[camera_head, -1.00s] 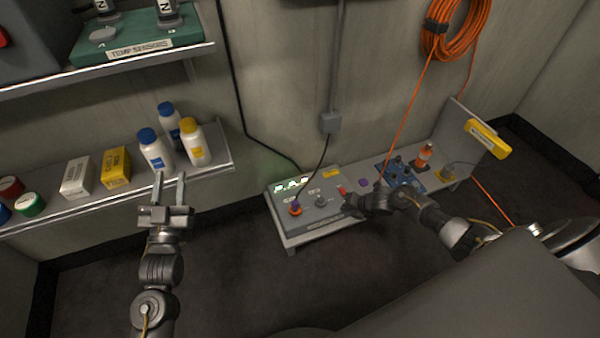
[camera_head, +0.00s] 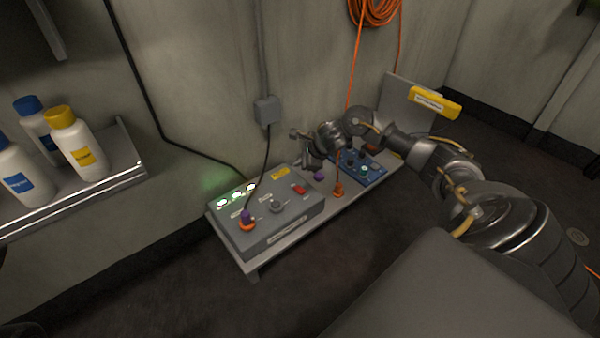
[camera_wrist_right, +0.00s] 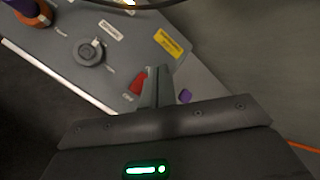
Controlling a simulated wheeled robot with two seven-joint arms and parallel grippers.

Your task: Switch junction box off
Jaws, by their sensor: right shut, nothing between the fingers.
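The junction box (camera_head: 265,222) is a grey box on a low shelf, with a round grey knob (camera_head: 277,206), a red switch (camera_head: 299,189) and several lit whitish-green lamps (camera_head: 237,195). An orange and purple plug (camera_head: 247,222) with a black cable stands at its left front. My right gripper (camera_head: 307,160) is just above the box's far right end. In the right wrist view its fingers (camera_wrist_right: 157,86) are shut and empty, right beside the red switch (camera_wrist_right: 138,83); contact cannot be told. The knob (camera_wrist_right: 90,53) also shows there. My left gripper is out of view.
A blue panel (camera_head: 361,167) with knobs sits on the shelf to the right, with an orange connector (camera_head: 338,189) at the front edge. A small purple cap (camera_head: 319,175) is close to the box. White bottles (camera_head: 78,145) stand on a left shelf. Floor in front is clear.

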